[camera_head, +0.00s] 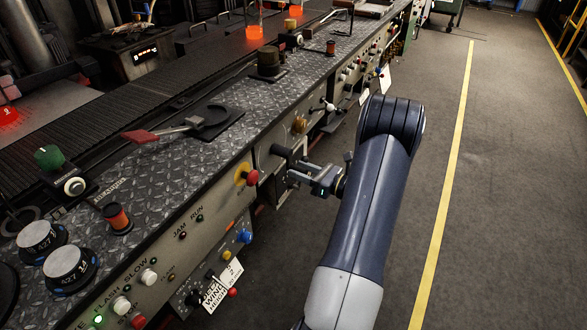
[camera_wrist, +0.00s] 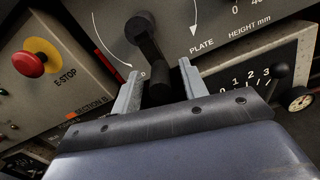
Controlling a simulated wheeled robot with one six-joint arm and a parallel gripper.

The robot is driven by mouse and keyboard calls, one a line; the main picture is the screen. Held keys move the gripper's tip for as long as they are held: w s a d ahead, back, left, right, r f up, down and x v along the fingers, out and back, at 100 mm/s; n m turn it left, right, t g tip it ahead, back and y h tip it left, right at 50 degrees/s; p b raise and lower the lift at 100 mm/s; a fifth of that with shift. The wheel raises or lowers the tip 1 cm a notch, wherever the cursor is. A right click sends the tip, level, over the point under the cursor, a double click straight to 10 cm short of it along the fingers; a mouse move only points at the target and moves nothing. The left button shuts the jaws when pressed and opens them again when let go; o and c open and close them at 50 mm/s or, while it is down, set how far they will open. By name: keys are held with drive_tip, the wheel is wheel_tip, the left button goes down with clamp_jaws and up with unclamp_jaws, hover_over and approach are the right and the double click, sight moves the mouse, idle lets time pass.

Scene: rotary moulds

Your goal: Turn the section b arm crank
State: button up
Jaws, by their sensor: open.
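The black crank (camera_wrist: 148,50) is in the middle of the wrist view, on a grey panel with a curved white arrow and the words "PLATE HEIGHT mm". Its handle end lies between the two fingers of my gripper (camera_wrist: 160,82), which are open with a finger on each side. I cannot tell whether either finger touches it. In the head view my gripper (camera_head: 297,172) is at the machine's front panel, and the dark crank (camera_head: 281,152) shows beside the fingers. A "SECTION B" label (camera_wrist: 88,110) is left of the gripper in the wrist view.
A red E-STOP button on a yellow base (camera_wrist: 28,63) is left of the crank; it also shows in the head view (camera_head: 252,177). A numbered scale with a black knob (camera_wrist: 281,70) is at the right. The floor right of the machine (camera_head: 500,170) is clear.

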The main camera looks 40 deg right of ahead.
drive_tip(key=shift+x, duration=1.35)
drive_tip(key=shift+c, duration=0.4)
clamp_jaws()
drive_tip(key=shift+d+b, duration=0.1)
drive_tip(key=shift+b, duration=0.25)
